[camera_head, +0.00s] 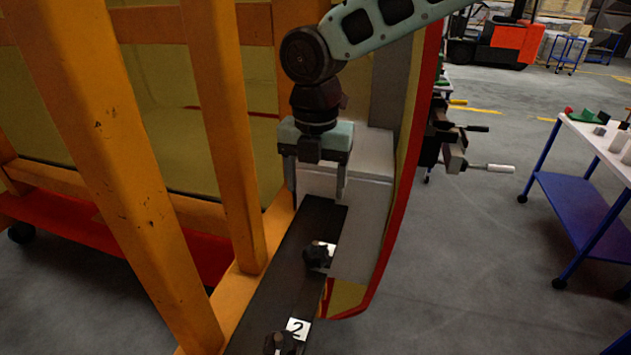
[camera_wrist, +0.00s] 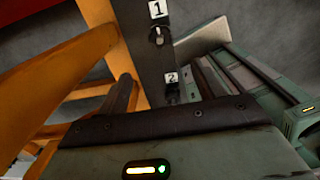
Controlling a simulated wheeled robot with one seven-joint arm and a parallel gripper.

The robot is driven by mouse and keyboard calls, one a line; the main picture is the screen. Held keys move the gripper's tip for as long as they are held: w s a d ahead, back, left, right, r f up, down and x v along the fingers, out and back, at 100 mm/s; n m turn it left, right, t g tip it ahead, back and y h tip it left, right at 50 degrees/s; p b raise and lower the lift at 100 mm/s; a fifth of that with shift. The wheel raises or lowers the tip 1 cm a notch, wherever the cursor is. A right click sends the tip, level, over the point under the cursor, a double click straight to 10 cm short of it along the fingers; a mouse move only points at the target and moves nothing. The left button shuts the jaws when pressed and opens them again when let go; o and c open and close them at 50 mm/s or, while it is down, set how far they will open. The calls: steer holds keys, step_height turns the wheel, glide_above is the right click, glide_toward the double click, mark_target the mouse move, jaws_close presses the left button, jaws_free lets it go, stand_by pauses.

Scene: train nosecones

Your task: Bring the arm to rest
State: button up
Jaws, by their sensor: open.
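My gripper (camera_head: 317,190) hangs pointing down in the head view, its two fingers apart with nothing seen between them. It is over the far end of a dark panel (camera_head: 290,287). In the wrist view the panel (camera_wrist: 140,50) shows a knob (camera_wrist: 158,36) under label 1 (camera_wrist: 158,9) and another knob (camera_wrist: 172,93) under label 2 (camera_wrist: 171,77). The gripper looks apart from both knobs.
An orange frame (camera_head: 225,110) stands close on the left of the arm. A red-edged curved shell (camera_head: 400,200) stands just right of the gripper. A blue-legged cart (camera_head: 575,205) with small items is at the right. The grey floor (camera_head: 470,270) between is clear.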

steer(key=s+d+f+m+b, duration=0.1)
steer(key=s+d+f+m, duration=0.1)
steer(key=s+m, duration=0.6)
steer(key=s+d+f+m+b, duration=0.2)
steer(key=s+d+m, duration=0.3)
steer(key=s+m, duration=0.3)
steer(key=s+d+f+m+b, duration=0.2)
steer(key=s+d+f+m, duration=0.1)
steer(key=s+m, duration=0.5)
steer(key=shift+d+m+y, duration=0.3)
steer(key=shift+d, duration=0.25)
